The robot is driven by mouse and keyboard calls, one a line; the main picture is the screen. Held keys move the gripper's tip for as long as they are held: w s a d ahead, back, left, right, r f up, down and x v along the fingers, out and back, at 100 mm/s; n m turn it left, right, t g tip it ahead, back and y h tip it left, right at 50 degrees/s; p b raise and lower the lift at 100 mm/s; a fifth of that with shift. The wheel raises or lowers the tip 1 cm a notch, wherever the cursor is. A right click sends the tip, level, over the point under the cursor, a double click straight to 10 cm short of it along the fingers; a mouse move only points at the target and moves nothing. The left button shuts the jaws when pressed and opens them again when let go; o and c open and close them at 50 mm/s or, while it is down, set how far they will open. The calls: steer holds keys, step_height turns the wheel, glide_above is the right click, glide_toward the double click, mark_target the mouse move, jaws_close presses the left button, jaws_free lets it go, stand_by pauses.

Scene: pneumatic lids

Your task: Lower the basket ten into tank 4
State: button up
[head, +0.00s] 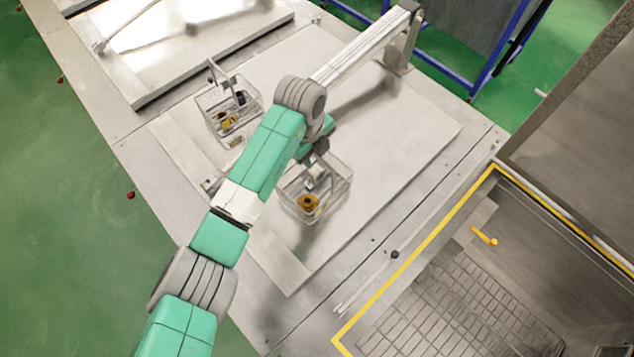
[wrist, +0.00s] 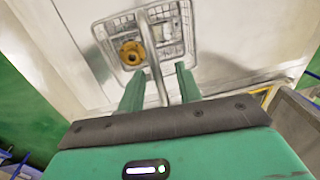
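A wire basket (head: 343,192) holding a brass-coloured round part (head: 308,202) is directly below my gripper (head: 314,158) in the head view. In the wrist view the same basket (wrist: 181,50) lies beyond my gripper (wrist: 160,82), with its upright handle (wrist: 153,62) between the two green fingers. The fingers are apart, with a gap visible on both sides of the handle. A second wire basket (head: 205,104) with yellowish parts stands to the left on the metal surface. I cannot read a number on either basket, and no tank number shows.
A large flat metal lid (head: 410,140) lies under the baskets, with a metal arm (head: 365,48) across its back. Another raised lid (head: 150,80) is at upper left. An open basin (head: 460,300) with yellow edging is at lower right.

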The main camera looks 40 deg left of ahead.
jaws_close()
steer(key=shift+r, duration=0.15)
steer(key=shift+r+p, duration=1.4)
